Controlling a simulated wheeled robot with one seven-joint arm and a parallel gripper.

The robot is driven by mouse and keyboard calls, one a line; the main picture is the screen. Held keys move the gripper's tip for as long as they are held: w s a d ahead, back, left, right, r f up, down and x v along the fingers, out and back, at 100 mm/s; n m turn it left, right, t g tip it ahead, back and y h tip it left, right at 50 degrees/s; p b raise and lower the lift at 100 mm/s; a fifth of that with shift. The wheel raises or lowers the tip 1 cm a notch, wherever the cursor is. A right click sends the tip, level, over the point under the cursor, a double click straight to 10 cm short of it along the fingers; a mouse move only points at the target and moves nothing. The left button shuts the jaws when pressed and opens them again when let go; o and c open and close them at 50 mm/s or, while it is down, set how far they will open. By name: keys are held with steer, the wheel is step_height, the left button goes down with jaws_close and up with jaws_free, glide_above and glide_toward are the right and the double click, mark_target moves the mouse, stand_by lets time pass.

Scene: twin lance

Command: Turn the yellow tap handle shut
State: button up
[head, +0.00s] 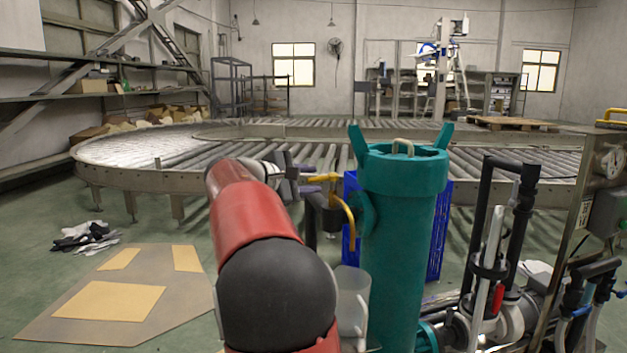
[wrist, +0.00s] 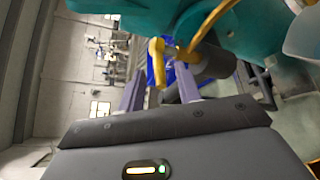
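The yellow tap handle (head: 325,179) is a short bar on top of a dark valve body (head: 332,215), left of a teal cylindrical housing (head: 402,220). A curved yellow piece (head: 348,212) runs down beside the valve. My gripper (head: 312,179) is at the handle's left end, its two fingers apart. In the wrist view the handle (wrist: 157,62) shows in the gap between my fingertips (wrist: 160,80), with the valve body (wrist: 206,62) to its right. I see no clear contact between fingers and handle; the exact depth is hard to tell.
A blue crate (head: 438,230) stands behind the teal housing. A translucent container (head: 351,300) is below the valve. Pipes and a pump (head: 500,300) fill the right. A roller conveyor (head: 140,150) lies behind. The floor at left holds a flat cardboard sheet (head: 60,318) and gloves (head: 85,236).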

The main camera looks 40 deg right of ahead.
steer(key=shift+x, duration=1.05)
steer(key=shift+c, duration=0.3)
jaws_close()
steer(key=shift+w+r+m+g+p, duration=0.2)
steer(key=shift+m+g+p, duration=0.15)
steer(key=shift+p, duration=0.4)
steer(key=shift+d+f+m+g+p, duration=0.2)
steer(key=shift+m+g+p, duration=0.3)
steer(key=shift+g, duration=0.25)
